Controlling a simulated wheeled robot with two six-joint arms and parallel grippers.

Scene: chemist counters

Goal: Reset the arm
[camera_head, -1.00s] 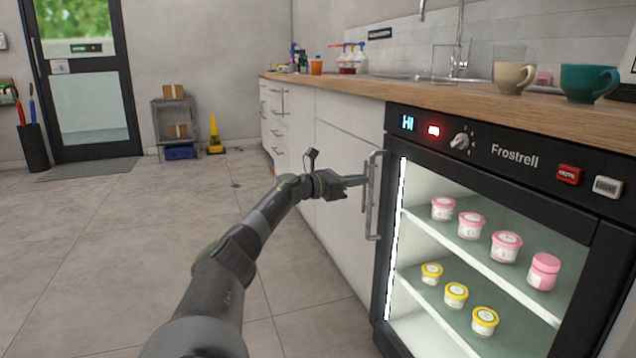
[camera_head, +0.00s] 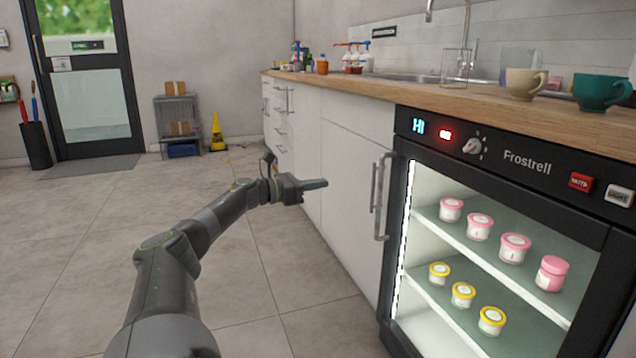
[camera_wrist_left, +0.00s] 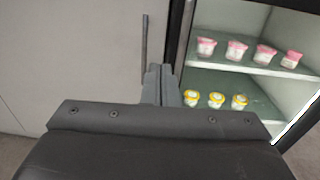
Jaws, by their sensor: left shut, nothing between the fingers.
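My left arm comes in from the bottom left of the head view, bent at the elbow. Its gripper (camera_head: 318,184) is shut and empty, in front of the white cabinet door, to the left of the fridge handle (camera_head: 381,196) and apart from it. In the left wrist view the closed fingers (camera_wrist_left: 161,72) point toward the gap between the cabinet and the fridge. My right gripper is not in view.
The Frostrell fridge (camera_head: 527,164) is lit, with pink-lidded jars (camera_head: 514,248) above and yellow-lidded jars (camera_head: 463,294) below. A cream mug (camera_head: 524,84) and a teal mug (camera_head: 597,90) stand on the wooden counter (camera_head: 455,102). The floor (camera_head: 60,235) at left is clear.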

